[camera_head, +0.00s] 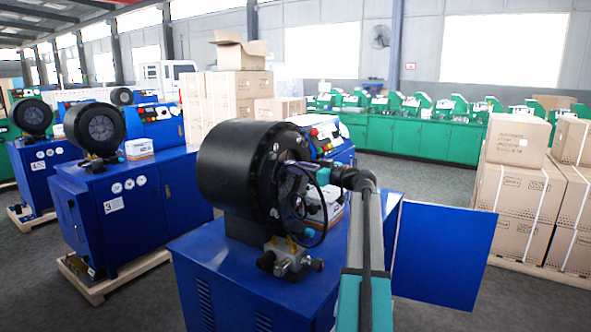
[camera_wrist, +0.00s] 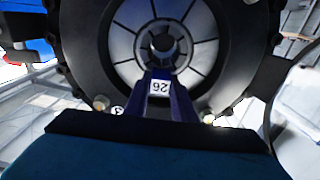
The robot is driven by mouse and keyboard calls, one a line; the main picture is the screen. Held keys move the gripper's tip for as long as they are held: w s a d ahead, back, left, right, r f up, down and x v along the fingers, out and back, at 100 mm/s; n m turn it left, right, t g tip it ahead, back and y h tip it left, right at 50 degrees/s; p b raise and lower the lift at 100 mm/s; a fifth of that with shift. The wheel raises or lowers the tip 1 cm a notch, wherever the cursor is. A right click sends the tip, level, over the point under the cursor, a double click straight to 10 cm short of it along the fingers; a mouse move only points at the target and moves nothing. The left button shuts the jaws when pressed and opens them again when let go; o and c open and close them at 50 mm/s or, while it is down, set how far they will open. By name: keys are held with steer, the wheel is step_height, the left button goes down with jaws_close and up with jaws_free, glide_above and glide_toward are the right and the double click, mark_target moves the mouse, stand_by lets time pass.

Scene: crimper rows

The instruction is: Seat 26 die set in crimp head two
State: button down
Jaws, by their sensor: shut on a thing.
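The nearest crimping machine has a big black round crimp head (camera_head: 235,178); no number shows on its visible blue sides. My gripper (camera_head: 310,183) is at the face of this head, at the end of my arm coming from the lower right. In the wrist view my gripper is shut on a dark blue piece with a white "26" label (camera_wrist: 159,87), seen upside down; I take this as the 26 die set. It lies in front of the head's grey segmented face (camera_wrist: 124,45), near a dark round centre. I cannot tell whether it touches the head or is inside it.
A machine marked 3 (camera_head: 112,232) and one marked 4 (camera_head: 38,180) stand to the left. A blue panel (camera_head: 443,255) sticks out at the right of the nearest machine. Cartons (camera_head: 515,185) are stacked at right. Open floor lies behind, before the green benches (camera_head: 420,138).

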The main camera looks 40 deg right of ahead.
steer(key=shift+w+a+r, duration=0.1)
steer(key=shift+w+r, duration=0.15)
steer(key=shift+w, duration=0.2)
steer(key=c, duration=1.4)
jaws_free()
steer(key=shift+s+a, duration=0.1)
steer(key=shift+f, duration=0.35)
steer(key=b+v, duration=0.2)
steer(key=v, duration=1.1)
steer(key=shift+s+r+b, duration=0.2)
steer(key=shift+s+b, duration=0.2)
